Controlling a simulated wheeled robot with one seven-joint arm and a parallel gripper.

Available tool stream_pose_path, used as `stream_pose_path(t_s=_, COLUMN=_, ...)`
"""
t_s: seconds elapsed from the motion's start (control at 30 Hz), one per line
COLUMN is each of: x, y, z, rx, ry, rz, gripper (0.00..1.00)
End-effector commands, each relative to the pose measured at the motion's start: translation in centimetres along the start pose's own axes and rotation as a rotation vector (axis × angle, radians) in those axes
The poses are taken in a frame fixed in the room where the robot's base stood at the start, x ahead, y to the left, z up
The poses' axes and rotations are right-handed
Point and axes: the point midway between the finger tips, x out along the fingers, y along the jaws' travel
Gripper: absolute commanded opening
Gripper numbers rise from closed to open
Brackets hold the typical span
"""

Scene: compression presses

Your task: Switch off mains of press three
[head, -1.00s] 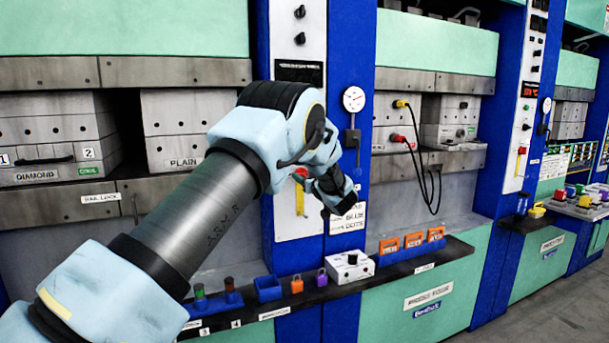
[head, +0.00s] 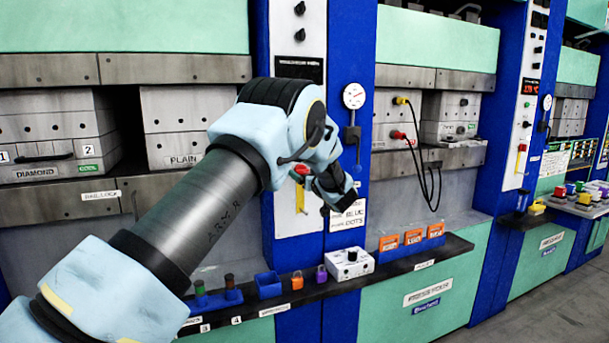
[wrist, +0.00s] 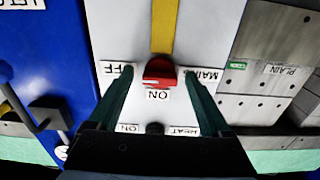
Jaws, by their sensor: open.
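The red mains switch (wrist: 159,72) sits on a white panel (wrist: 205,30), between labels reading OFF and MAINS, with ON at the switch; the wrist picture is upside down. A yellow strip (wrist: 165,25) runs from the switch. In the head view the red switch (head: 301,170) shows just left of my gripper (head: 338,190). In the wrist view my gripper (wrist: 158,80) is open, one finger on each side of the red switch, with gaps beside it. Whether the fingers touch the panel is unclear. The press number of this panel is not readable.
A black knob (wrist: 155,128) lies near the HEAT label between my fingers. A dial gauge (head: 354,96) hangs on the blue column to the right. A dark shelf (head: 330,289) below carries a purple padlock (head: 321,278), an orange padlock (head: 297,281) and a white box (head: 349,263).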

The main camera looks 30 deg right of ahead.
Motion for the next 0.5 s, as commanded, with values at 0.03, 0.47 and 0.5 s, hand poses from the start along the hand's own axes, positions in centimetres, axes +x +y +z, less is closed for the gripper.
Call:
stream_pose_path(t_s=0.03, x=0.0, y=0.0, z=0.0, rx=-0.001, ry=0.000, rz=0.000, gripper=0.82)
stream_pose_path(t_s=0.47, x=-5.4, y=0.1, z=0.4, rx=-0.002, ry=0.000, rz=0.003, gripper=0.82)
stream_pose_path(t_s=0.5, x=-6.2, y=0.1, z=0.3, rx=-0.002, ry=0.000, rz=0.003, gripper=0.82)
